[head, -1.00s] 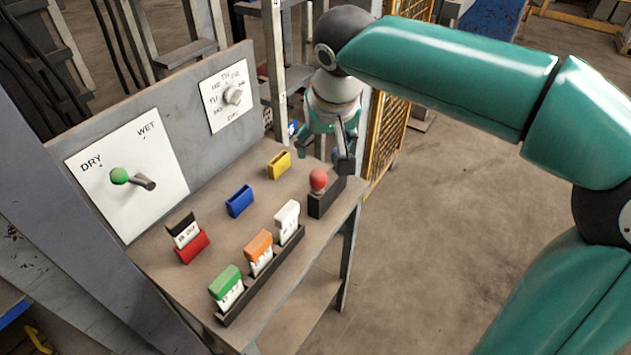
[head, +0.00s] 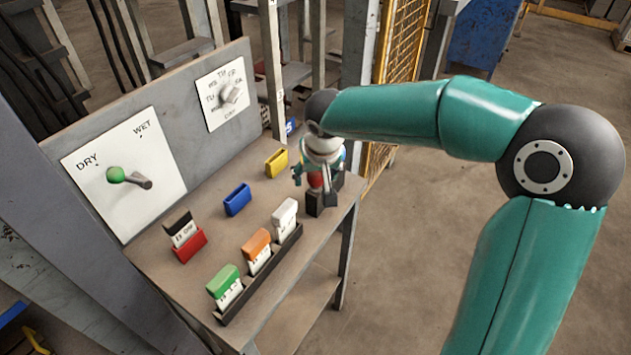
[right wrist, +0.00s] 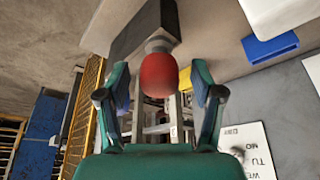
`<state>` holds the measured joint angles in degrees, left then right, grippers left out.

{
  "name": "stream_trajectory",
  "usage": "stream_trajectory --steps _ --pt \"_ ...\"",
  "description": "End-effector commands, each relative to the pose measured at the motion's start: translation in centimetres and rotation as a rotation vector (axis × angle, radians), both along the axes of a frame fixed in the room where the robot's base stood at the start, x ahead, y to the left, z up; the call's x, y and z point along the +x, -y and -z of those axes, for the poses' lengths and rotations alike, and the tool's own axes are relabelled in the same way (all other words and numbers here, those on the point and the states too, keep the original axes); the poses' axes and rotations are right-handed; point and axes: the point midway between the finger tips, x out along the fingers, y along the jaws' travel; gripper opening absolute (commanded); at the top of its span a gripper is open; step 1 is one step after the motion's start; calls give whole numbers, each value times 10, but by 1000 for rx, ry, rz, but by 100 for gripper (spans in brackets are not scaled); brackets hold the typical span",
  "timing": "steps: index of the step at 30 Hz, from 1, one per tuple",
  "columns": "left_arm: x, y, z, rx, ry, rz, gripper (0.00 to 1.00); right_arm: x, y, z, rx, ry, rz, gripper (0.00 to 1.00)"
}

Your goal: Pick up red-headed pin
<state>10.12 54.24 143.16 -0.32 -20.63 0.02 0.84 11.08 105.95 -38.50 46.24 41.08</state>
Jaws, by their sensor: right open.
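The red-headed pin stands in a dark block (head: 312,205) at the right end of the bench. In the head view its red head (head: 316,181) shows partly between the fingers of my right gripper (head: 315,186). In the right wrist view the round red head (right wrist: 158,75) and a grey collar stick out of the dark block (right wrist: 140,30). The open fingers of my right gripper (right wrist: 160,85) are on either side of the head, with gaps visible. My left gripper is out of view.
A black rack (head: 262,283) holds green, orange and white tags near the bench's front edge. Red (head: 190,246), blue (head: 237,200) and yellow (head: 276,163) holders stand behind it; a black tag is in the red one. A DRY/WET lever panel (head: 125,172) is at the back.

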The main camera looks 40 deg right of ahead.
Motion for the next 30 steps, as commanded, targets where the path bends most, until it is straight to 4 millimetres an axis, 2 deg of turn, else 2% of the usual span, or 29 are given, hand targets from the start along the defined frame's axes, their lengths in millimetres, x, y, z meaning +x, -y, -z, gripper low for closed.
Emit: stream_trajectory --steps 9,21,30 --pt "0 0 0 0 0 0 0 2 1 5 0 1 1 65" --pt "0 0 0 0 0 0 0 2 1 5 0 1 1 0" --pt "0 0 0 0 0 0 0 2 1 3 0 2 1 0"
